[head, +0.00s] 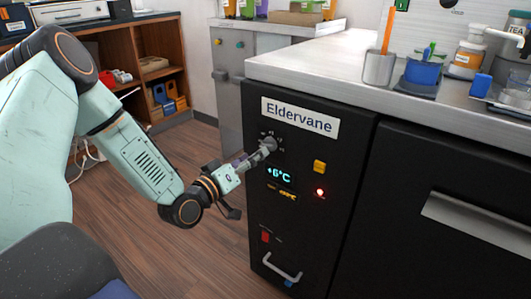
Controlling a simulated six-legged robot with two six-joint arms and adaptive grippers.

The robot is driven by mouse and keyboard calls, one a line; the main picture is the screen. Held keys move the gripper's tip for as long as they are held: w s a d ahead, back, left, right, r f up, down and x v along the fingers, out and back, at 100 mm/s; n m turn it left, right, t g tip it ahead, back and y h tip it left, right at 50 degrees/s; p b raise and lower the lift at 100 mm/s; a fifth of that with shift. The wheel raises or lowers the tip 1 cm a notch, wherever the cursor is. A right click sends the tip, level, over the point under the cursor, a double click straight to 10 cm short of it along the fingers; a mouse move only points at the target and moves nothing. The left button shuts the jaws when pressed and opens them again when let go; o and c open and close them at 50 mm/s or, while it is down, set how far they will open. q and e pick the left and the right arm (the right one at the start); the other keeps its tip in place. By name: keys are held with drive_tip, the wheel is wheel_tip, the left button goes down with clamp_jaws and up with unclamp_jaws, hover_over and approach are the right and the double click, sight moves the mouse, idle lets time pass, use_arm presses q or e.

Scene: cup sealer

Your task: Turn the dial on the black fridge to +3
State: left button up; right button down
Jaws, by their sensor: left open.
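The black fridge (345,180) stands under the counter and carries a white "Eldervane" label. Its dial (272,138) is just below the label on the upper left of the front, largely hidden by my gripper, so its pointer cannot be read. The lit display (279,175) below the dial reads about +6°C. My left gripper (262,152) is open, its tip at the dial; whether it touches cannot be told. My right gripper is not in view.
A yellow button (320,166), a lit red light (319,192), a red switch (265,237) and a handle (282,268) are also on the fridge front. The counter (330,60) above holds a cup with utensils (379,66). The floor (150,250) at left is clear.

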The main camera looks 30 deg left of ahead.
sight(268, 145)
use_arm(q)
drive_tip(key=w+b, duration=0.1)
drive_tip(key=w, duration=0.1)
drive_tip(key=w+b, duration=0.1)
drive_tip(key=w, duration=0.2)
drive_tip(key=shift+w+d, duration=0.2)
drive_tip(key=shift+w, duration=0.05)
drive_tip(key=shift+f, duration=0.1)
drive_tip(key=c, duration=1.2)
